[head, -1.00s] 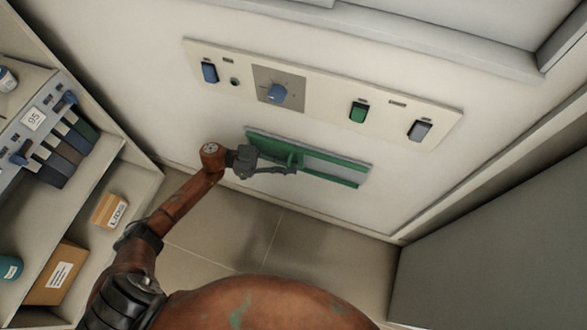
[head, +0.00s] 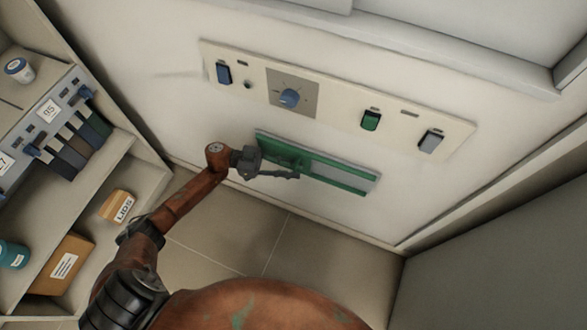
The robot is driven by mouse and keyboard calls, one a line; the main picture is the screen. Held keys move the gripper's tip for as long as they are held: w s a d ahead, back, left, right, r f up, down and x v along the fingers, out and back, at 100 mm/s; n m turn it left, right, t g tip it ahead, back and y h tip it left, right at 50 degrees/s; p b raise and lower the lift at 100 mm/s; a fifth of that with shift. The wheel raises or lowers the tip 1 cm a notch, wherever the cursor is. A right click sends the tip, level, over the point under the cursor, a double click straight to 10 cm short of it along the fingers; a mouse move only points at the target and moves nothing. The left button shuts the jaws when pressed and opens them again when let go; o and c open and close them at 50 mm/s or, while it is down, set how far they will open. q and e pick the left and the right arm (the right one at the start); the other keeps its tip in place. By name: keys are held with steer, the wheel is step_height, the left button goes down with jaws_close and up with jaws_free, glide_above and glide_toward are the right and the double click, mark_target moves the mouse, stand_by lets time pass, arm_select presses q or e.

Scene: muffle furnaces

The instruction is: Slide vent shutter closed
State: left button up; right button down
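The vent (head: 369,187) is a long green frame low on the white furnace front, below the control panel. A green shutter plate (head: 283,152) covers its left part, and a pale grey strip shows to the right of it. My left gripper (head: 297,175) reaches in from the left, with its dark fingers in front of the vent's lower left part. The fingers overlap the shutter's lower area; I cannot tell whether they touch it or are open or shut. My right gripper is not in view.
Shelves at the left hold a brown box (head: 62,264), a small labelled box (head: 117,206) and jars. Tiled floor lies below the vent. A grey panel (head: 500,240) stands at the right.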

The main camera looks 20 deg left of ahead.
arm_select(q)
steer(key=v, duration=1.1)
steer(key=shift+a, duration=0.3)
